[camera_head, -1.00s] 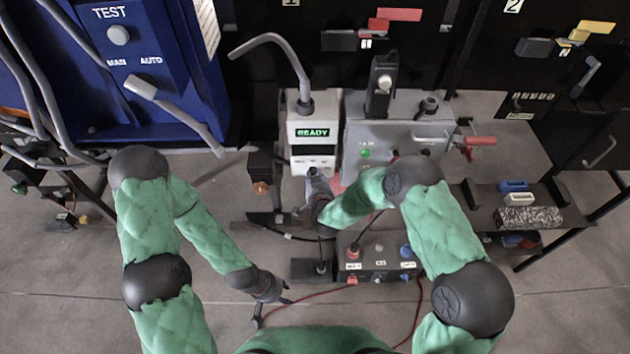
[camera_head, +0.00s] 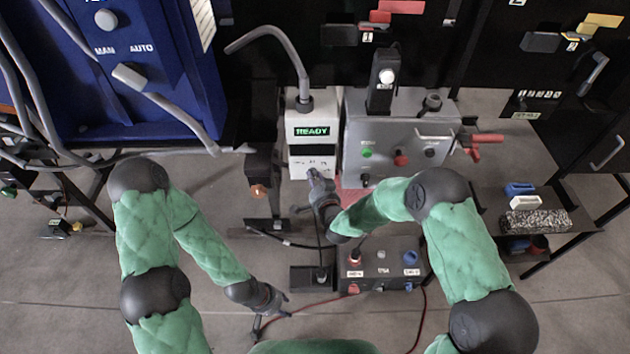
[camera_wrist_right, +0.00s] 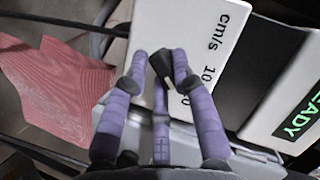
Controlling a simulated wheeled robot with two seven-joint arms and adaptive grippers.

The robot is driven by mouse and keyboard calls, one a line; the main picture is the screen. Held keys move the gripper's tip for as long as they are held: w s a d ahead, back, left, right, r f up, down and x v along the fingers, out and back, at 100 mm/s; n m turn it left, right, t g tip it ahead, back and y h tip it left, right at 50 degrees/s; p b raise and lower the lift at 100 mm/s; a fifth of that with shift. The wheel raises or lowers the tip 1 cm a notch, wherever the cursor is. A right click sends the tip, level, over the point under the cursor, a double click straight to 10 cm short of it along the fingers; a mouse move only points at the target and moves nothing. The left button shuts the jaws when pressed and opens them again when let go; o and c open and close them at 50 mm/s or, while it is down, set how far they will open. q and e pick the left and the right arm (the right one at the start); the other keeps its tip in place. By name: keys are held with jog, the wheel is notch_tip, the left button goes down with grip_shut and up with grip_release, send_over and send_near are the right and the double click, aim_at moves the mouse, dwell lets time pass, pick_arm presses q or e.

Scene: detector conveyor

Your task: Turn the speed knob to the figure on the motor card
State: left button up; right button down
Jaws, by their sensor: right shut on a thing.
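The dark speed knob (camera_wrist_right: 160,68) sits on a white panel (camera_wrist_right: 196,28) printed "cm/s" with figures; a "10" is readable and another figure is partly hidden by a finger. A pale mark shows on the knob. My right gripper (camera_wrist_right: 161,62) has its purple fingers shut on the knob. In the head view my right gripper (camera_head: 316,180) is at the lower front of the white unit (camera_head: 314,108), whose green display (camera_head: 312,131) reads "READY". My left gripper (camera_head: 275,309) is open and empty, low over the floor, away from the unit. I cannot make out a motor card.
A grey box (camera_head: 395,135) with buttons and a red-handled clamp stands right of the white unit. A lower control box (camera_head: 381,262) sits below my right forearm. A blue cabinet (camera_head: 150,75) stands at left. Red cloth-like material (camera_wrist_right: 70,90) hangs beside the panel.

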jog(key=shift+s+a+f, duration=0.1)
jog(key=c, duration=1.3)
grip_release()
jog(key=v, duration=1.2)
jog(key=shift+f, duration=0.1)
jog(key=s+d+f+n+g+p, duration=0.1)
jog(key=s+d+f+g, duration=0.25)
jog(key=f, duration=0.45)
jog(key=s+d+f+n+g+p, duration=0.1)
jog(key=s+f+g, duration=0.2)
jog(key=s, duration=0.3)
jog(key=s+f+n+g, duration=0.1)
jog(key=s+f+g, duration=0.2)
jog(key=s, duration=0.3)
jog(key=s+d+f+g+p, duration=0.1)
jog(key=s+f+g, duration=0.3)
jog(key=s, duration=0.3)
jog(key=shift+s+d+f+n+p, duration=0.1)
jog(key=shift+d+n+p, duration=0.2)
jog(key=shift+d+n, duration=0.1)
